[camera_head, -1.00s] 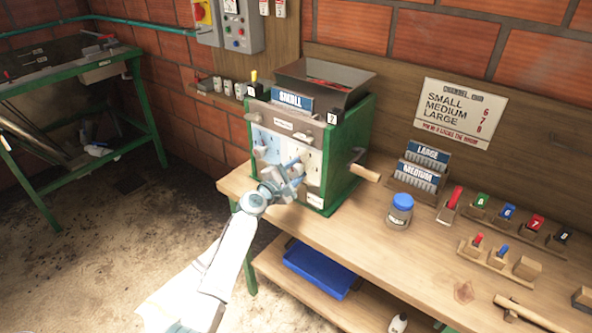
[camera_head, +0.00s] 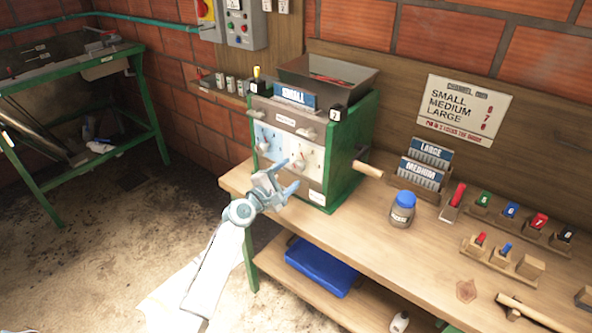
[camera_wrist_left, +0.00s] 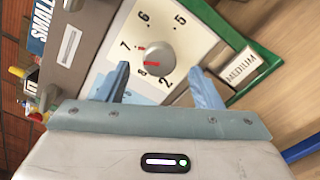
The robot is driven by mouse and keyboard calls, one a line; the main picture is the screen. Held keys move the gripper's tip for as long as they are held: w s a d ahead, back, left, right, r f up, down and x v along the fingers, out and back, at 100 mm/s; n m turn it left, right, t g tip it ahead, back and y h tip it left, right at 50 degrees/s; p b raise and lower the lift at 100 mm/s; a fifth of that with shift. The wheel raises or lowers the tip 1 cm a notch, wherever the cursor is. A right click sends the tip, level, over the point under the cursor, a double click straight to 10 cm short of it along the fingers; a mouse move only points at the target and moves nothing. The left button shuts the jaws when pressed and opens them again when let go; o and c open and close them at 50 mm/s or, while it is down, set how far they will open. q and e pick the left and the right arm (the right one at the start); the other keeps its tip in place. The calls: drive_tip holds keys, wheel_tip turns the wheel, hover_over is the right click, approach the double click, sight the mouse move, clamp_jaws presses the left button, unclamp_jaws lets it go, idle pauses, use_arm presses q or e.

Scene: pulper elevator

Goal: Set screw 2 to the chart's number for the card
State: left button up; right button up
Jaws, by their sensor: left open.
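The green machine (camera_head: 352,135) stands on the bench with a blue SMALL card (camera_head: 295,95) on top of its front. Screw 2 is the grey round knob (camera_wrist_left: 153,60) on the white right-hand dial; it also shows in the head view (camera_head: 298,165). Its red stripe points leftward, roughly between 7 and 8; the exact setting is hard to tell. The chart (camera_head: 465,110) on the wall lists SMALL 6, MEDIUM 7, LARGE 8. My left gripper (camera_head: 287,177) is open and empty before the dial, its fingers (camera_wrist_left: 163,88) short of the knob. My right gripper is out of view.
A wooden crank handle (camera_head: 368,169) sticks out right of the machine. A blue-lidded jar (camera_head: 402,209), LARGE card (camera_head: 430,153) and MEDIUM card (camera_head: 421,173) stand to the right. A MEDIUM plate (camera_wrist_left: 241,67) is beside the dial.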

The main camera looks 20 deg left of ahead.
use_arm(q)
drive_tip(key=v, duration=0.5)
drive_tip(key=shift+s+a+b, duration=0.1)
drive_tip(key=shift+s+b, duration=0.2)
drive_tip(key=s+a+f+m+g+y+b, duration=0.1)
drive_tip(key=s+a+f+m+g+y, duration=0.15)
drive_tip(key=f, duration=0.95)
drive_tip(key=s+a+f+m+g+y, duration=0.1)
drive_tip(key=s+f+g, duration=0.15)
drive_tip(key=f, duration=0.95)
drive_tip(key=s+a+f+m+g+y+b, duration=0.1)
drive_tip(key=s+f+m+g, duration=0.15)
drive_tip(key=s+f, duration=0.65)
drive_tip(key=s+a+f+m+g+y+b, duration=0.1)
drive_tip(key=s+f+m, duration=0.3)
drive_tip(key=f, duration=0.8)
drive_tip(key=s+f+m+g, duration=0.2)
drive_tip(key=s+f, duration=0.5)
drive_tip(key=s, duration=0.7)
drive_tip(key=s+f+m+g+y+b, duration=0.1)
drive_tip(key=s+f+m+g, duration=0.2)
drive_tip(key=s, duration=1.1)
drive_tip(key=s+f+m+g, duration=0.2)
drive_tip(key=s+f+m, duration=0.3)
drive_tip(key=s+f, duration=0.7)
drive_tip(key=shift+s+d+b, duration=0.3)
drive_tip(key=shift+s+b, duration=0.05)
drive_tip(key=shift+s, duration=0.65)
